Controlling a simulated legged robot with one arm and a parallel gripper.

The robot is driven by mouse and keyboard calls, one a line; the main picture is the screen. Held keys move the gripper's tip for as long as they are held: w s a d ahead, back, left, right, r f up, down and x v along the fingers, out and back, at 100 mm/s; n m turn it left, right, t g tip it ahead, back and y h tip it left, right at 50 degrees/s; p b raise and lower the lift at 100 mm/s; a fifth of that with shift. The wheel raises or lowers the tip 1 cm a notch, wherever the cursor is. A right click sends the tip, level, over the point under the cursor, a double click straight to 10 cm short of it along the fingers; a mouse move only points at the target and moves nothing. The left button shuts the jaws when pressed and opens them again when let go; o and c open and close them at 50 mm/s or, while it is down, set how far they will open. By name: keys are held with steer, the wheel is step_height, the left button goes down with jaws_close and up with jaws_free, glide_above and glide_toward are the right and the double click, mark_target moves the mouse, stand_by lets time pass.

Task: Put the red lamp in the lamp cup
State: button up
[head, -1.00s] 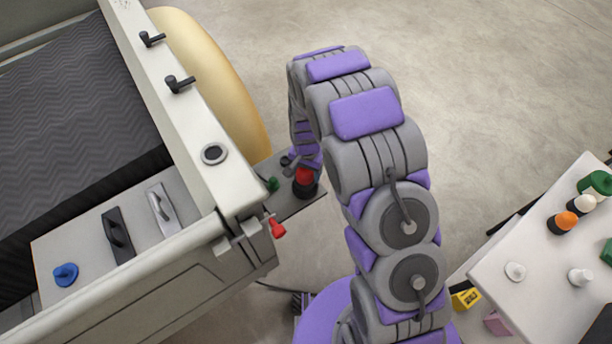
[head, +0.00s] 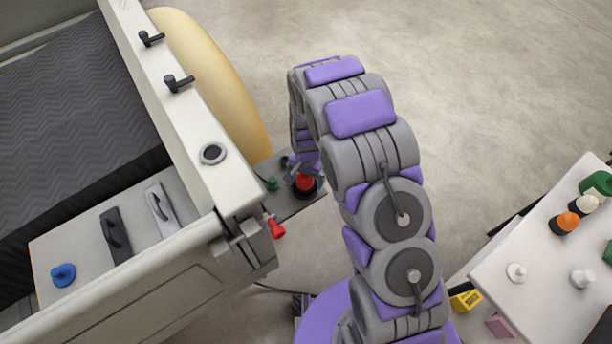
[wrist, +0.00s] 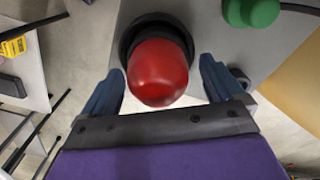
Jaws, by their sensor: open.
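The red lamp (head: 305,182) is upright at the black round lamp cup (head: 308,193) on the small grey shelf beside the machine. In the wrist view, the red lamp (wrist: 158,72) has the black rim of the cup (wrist: 128,38) around its far end. My gripper (wrist: 162,72) is open, with one blue finger on each side of the lamp and a visible gap to each. The lamp's seating depth is hard to tell. In the head view my arm hides most of the gripper.
A green knob (head: 272,184) stands close left of the cup, and a red knob (head: 277,229) sticks out from the machine's corner. A white table (head: 545,290) with several coloured pieces is at the right. Open floor lies behind my arm.

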step_height(320, 180, up, 12)
steer(key=shift+w+d+f+p, duration=0.1)
steer(key=shift+f+p, duration=0.1)
steer(key=shift+p, duration=0.65)
steer(key=shift+d+r, duration=0.15)
steer(key=shift+r, duration=0.45)
steer(key=s+d+r+n, duration=0.1)
steer(key=s+d+r, duration=0.4)
steer(key=s+r, duration=0.3)
steer(key=s+d+r+n, duration=0.1)
steer(key=s+d+r, duration=0.3)
steer(key=s+r, duration=0.35)
steer(key=s+d+r+n, duration=0.1)
steer(key=s+d+r, duration=0.1)
steer(key=s, duration=0.7)
steer(key=s+d+r+n+g, duration=0.1)
steer(key=s+r, duration=0.3)
steer(key=s, duration=0.5)
steer(key=shift+d+n+g, duration=0.3)
steer(key=shift+d, duration=0.25)
